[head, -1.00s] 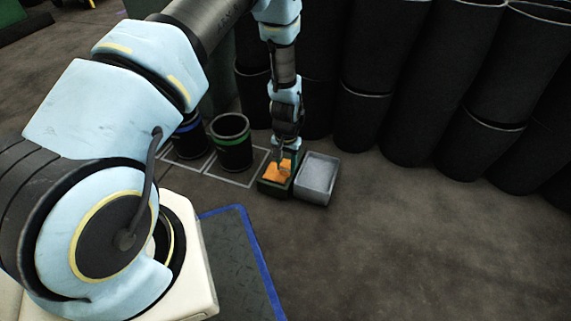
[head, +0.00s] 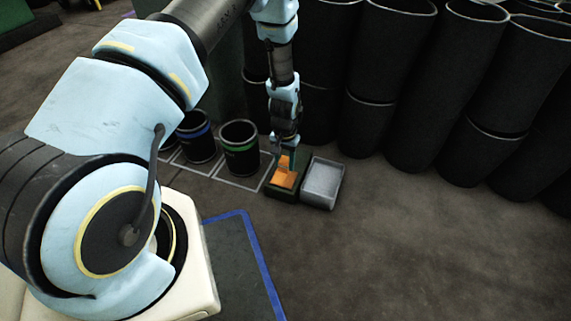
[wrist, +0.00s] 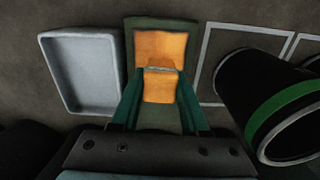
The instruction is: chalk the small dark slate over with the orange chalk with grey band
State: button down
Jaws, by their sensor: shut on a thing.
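The small dark slate (wrist: 162,22) lies on the floor with a dark green-grey rim. Nearly all of its face that shows in the wrist view is orange; the part under the chalk and my fingers is hidden. In the head view the slate (head: 282,193) is below my gripper (head: 290,157). My gripper (wrist: 160,103) is shut on the orange chalk (wrist: 158,90), with its green fingers on either side of it. The chalk's grey band (wrist: 160,69) shows across its far end. The chalk is over the slate; I cannot tell whether it touches.
A grey open tray (head: 322,183) stands close beside the slate, on the right in the head view. A black sleeve with a green band (head: 240,148) and one with a blue band (head: 196,137) stand in white floor outlines. Tall black sleeves (head: 390,70) line the back. The front-right floor is clear.

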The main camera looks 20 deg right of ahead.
aim_at(285, 160)
jog(key=shift+r+p, duration=1.6)
jog(key=shift+r, duration=0.75)
